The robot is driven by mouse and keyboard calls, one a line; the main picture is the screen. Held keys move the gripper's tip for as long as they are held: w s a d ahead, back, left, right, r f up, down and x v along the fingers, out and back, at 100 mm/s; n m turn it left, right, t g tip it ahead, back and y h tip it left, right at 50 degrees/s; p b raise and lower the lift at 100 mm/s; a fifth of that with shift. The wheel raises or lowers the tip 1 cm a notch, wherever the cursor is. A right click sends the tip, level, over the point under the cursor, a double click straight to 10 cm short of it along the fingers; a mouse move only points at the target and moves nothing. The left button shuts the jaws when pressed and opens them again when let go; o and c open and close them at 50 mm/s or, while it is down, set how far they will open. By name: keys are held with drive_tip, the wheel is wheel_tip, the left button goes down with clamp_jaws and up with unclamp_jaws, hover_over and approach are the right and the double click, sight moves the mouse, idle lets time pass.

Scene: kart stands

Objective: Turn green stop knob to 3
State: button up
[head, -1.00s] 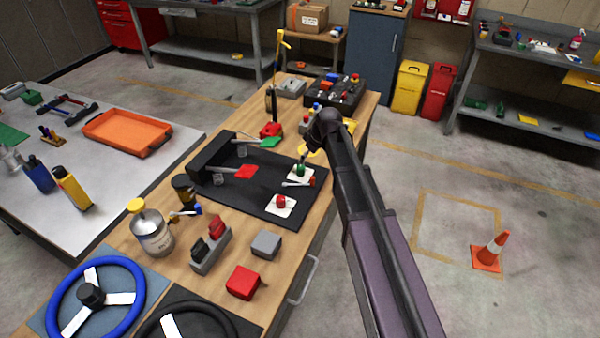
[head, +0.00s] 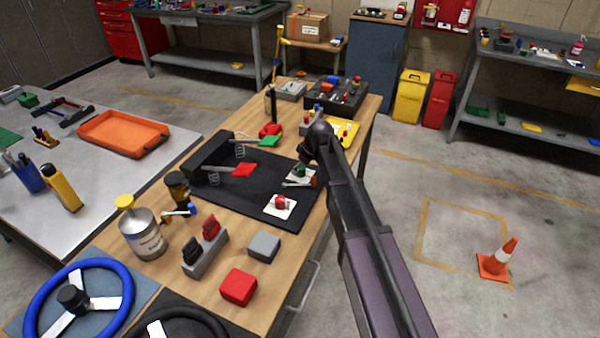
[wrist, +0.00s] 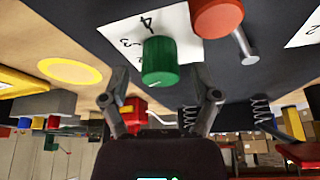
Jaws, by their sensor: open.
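The green knob (head: 301,170) stands on a white card at the right side of the black board (head: 250,203), partly hidden by my arm in the head view. In the wrist view the green knob (wrist: 159,62) is upright on its white card (wrist: 128,45), which is marked with numbers; 4, 3 and 2 seem readable. My gripper (wrist: 165,86) is open, its fingers spread on either side of the knob in that view, with nothing between them held. Whether a finger touches the knob I cannot tell. Any pointer mark on the knob is not clear.
A red-ended part with a metal rod (wrist: 217,17) sits close beside the green knob. A red knob (head: 281,202) on another card is nearer. A yellow disc (wrist: 70,72) lies near the board.

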drive_tip(key=shift+f, duration=0.3)
drive_tip(key=shift+c, duration=0.2)
clamp_jaws()
drive_tip(key=shift+w, duration=0.1)
drive_tip(key=shift+m, duration=0.3)
drive_tip(key=m, duration=0.2)
drive_tip(key=m+t+h, duration=0.1)
drive_tip(key=m, duration=0.2)
drive_tip(key=shift+h, duration=0.3)
drive_tip(key=m+h, duration=0.1)
drive_tip(key=m, duration=0.2)
drive_tip(key=m+t+h, duration=0.1)
drive_tip(key=m, duration=0.2)
idle(0.4)
